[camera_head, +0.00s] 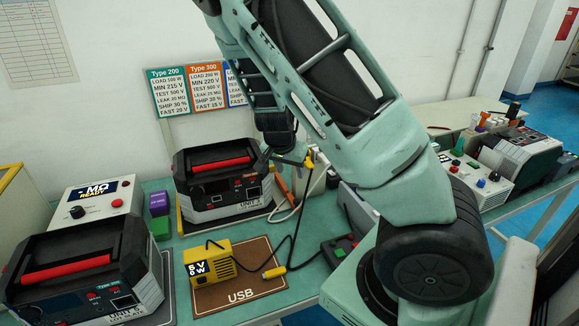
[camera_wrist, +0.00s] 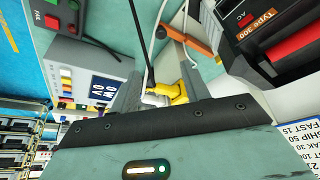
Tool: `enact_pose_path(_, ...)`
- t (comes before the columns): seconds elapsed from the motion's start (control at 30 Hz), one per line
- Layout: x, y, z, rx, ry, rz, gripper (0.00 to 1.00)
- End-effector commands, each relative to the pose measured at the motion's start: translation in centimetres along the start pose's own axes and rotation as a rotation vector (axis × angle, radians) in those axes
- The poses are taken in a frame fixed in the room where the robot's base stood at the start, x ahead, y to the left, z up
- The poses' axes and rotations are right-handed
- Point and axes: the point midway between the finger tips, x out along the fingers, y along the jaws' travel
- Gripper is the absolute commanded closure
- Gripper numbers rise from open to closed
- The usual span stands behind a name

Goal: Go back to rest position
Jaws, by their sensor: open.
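My gripper (camera_head: 284,157) hangs at the end of my arm, in front of the right side of the black unit marked UNIT 2 (camera_head: 222,180). In the wrist view my gripper (camera_wrist: 160,72) has its two grey fingers apart. A yellow plug (camera_wrist: 176,93) with a dark cable shows between or just beyond the fingers; contact cannot be told. The plug also shows in the head view (camera_head: 308,161), right of the fingertips, partly hidden by the gripper.
A yellow USB box (camera_head: 211,264) stands on a brown mat (camera_head: 262,254), with a cable lying beside it. Another black unit (camera_head: 78,265) stands at front left, near a white meter box (camera_head: 97,202). A grey control box (camera_head: 480,178) stands at right.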

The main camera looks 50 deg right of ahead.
Motion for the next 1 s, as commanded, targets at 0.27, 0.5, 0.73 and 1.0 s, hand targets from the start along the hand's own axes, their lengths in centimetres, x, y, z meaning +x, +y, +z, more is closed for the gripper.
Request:
enact_pose_path(0.27, 0.0, 0.0, 0.0, -0.001, 0.000, 0.000, 0.54)
enact_pose_path(0.5, 0.0, 0.0, 0.0, -0.001, 0.000, 0.000, 0.54)
enact_pose_path(0.73, -0.8, -1.1, 2.8, -0.071, -0.063, -0.031, 0.54)
enact_pose_path(1.0, -9.1, -3.9, 18.2, -0.582, -0.356, -0.225, 0.54)
